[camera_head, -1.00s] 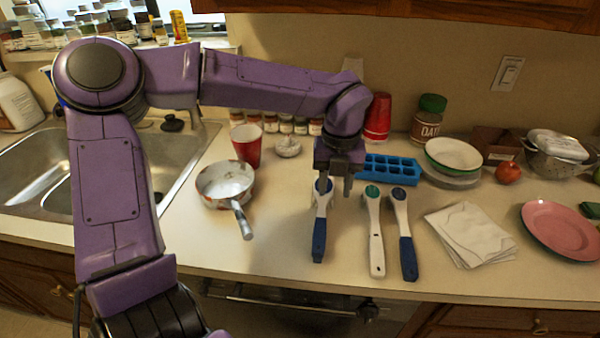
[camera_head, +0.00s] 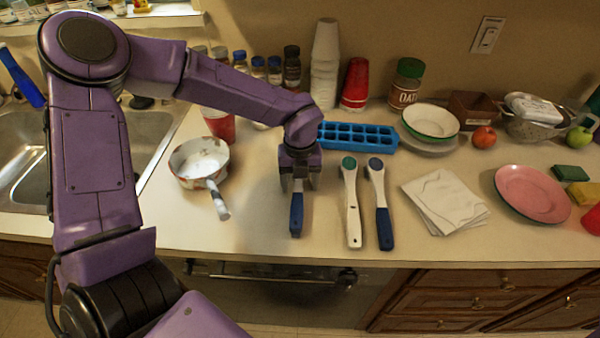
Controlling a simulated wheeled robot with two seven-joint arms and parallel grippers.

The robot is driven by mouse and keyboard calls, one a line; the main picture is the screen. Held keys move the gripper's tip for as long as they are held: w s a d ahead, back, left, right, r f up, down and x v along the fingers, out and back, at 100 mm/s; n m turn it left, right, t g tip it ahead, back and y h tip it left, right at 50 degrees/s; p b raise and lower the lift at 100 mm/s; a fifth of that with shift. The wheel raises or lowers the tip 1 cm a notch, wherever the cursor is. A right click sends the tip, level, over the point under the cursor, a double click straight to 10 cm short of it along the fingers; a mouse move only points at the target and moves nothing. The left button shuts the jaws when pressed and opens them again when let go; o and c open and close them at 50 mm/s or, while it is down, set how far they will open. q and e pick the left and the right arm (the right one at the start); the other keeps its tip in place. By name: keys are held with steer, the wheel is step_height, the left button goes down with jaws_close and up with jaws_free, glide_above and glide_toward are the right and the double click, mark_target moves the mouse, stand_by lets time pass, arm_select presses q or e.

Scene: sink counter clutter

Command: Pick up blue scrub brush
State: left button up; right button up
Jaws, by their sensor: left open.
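Three long-handled scrub brushes lie side by side near the counter's front edge. The left brush (camera_head: 296,222) has a blue handle; its head is hidden under my left gripper (camera_head: 300,186). The middle brush (camera_head: 352,208) has a white handle and a green spot on its head. The right brush (camera_head: 383,222) has a dark blue handle, a white neck and a blue spot. My left gripper points down over the left brush, with its open fingers on either side of it. I cannot tell whether they touch it. My right gripper is not in view.
A white pan (camera_head: 199,160) stands left of the brushes. A blue ice tray (camera_head: 355,136) and stacked cups (camera_head: 325,62) stand behind. Folded papers (camera_head: 445,202) and a pink plate (camera_head: 533,193) lie to the right. The sink (camera_head: 25,160) is at left.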

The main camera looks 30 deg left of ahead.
arm_select(q)
steer(key=c, duration=1.2)
steer(key=shift+o, duration=0.2)
step_height(320, 180, up, 10)
steer(key=shift+b, duration=0.75)
